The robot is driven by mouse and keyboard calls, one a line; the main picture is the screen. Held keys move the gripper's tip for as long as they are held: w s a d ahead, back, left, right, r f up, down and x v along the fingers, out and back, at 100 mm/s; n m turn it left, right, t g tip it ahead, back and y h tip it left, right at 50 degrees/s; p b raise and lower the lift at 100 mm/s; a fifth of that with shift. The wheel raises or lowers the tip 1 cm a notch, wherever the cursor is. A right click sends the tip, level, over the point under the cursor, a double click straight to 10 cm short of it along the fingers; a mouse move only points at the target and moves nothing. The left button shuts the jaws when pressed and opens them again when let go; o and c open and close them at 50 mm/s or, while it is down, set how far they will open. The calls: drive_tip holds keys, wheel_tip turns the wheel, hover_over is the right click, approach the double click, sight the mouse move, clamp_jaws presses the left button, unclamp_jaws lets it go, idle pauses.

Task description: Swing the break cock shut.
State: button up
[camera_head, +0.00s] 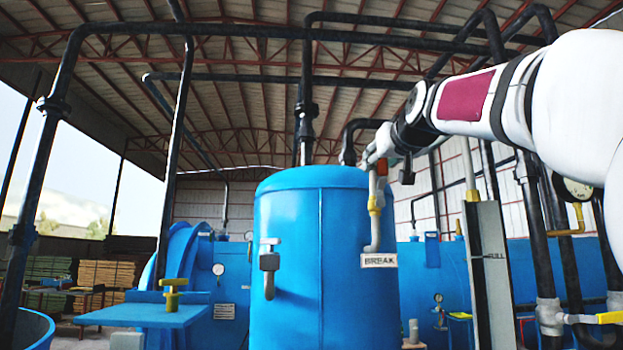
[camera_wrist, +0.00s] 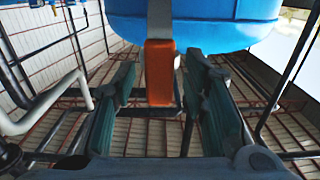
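The break cock (camera_head: 376,202) is a yellow fitting on a grey pipe at the right side of the blue tank, above a white "BREAK" label (camera_head: 379,260). Its orange handle stands up beside my gripper (camera_head: 371,157) in the head view. In the wrist view the orange handle (camera_wrist: 160,75) lies between the two dark green fingers of my gripper (camera_wrist: 160,92). The fingers are apart, with a visible gap on each side of the handle. In the head view the gripper partly covers the handle's top.
The blue tank (camera_head: 310,260) stands close below and left of my gripper. Black pipes (camera_head: 308,100) run overhead and down. To the right are a grey post (camera_head: 487,275) with a "FULL" label, a gauge (camera_head: 577,190) and a yellow-handled valve (camera_head: 608,317).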

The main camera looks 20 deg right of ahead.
drive_tip(key=shift+w+d, duration=0.1)
drive_tip(key=shift+w, duration=0.1)
clamp_jaws()
